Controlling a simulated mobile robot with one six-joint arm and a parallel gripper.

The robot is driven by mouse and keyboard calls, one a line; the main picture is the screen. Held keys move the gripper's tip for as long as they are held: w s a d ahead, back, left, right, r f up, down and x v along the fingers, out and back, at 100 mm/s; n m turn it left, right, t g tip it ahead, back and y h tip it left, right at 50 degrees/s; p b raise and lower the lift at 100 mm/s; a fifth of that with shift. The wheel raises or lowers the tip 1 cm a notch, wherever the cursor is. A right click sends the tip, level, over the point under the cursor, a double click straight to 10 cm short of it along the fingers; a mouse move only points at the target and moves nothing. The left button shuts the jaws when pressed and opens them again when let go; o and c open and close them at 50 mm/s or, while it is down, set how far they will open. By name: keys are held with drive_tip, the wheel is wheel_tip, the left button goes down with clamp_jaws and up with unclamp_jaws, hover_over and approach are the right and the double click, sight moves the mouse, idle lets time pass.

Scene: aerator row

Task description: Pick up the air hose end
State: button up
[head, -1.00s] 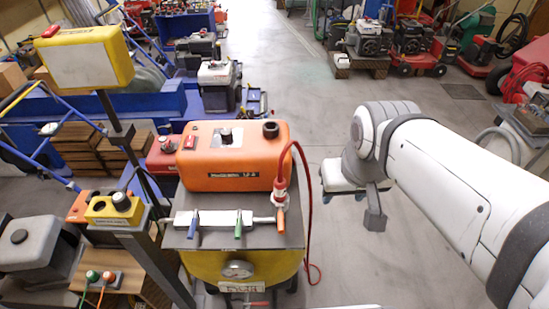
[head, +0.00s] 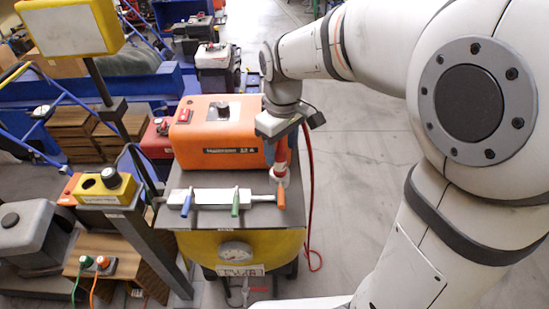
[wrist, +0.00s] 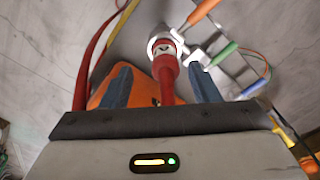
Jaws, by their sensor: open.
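The red air hose (head: 309,190) runs up from the floor on the right of the yellow tank. In the wrist view its red end (wrist: 167,72) stands between the two blue fingers of my gripper (wrist: 160,85), joined to a pale round fitting (wrist: 163,45). In the head view my gripper (head: 282,155) points down at the right end of the orange unit, just above the white fitting (head: 280,176). The fingers are apart, with gaps visible on both sides of the hose. The upper hose is partly hidden by my wrist in the head view.
The orange unit (head: 215,145) stands close to the left of my gripper. A white manifold (head: 210,196) with blue, green and orange levers lies in front, on the grey top plate. A pressure gauge (head: 235,252) sits on the yellow tank (head: 200,245). Floor at right is clear.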

sight(279, 162)
drive_tip(key=f, duration=0.4)
drive_tip(key=shift+s+a+f, duration=0.2)
drive_tip(key=shift+f, duration=0.1)
drive_tip(key=c, duration=1.1)
drive_tip(key=shift+r, duration=0.1)
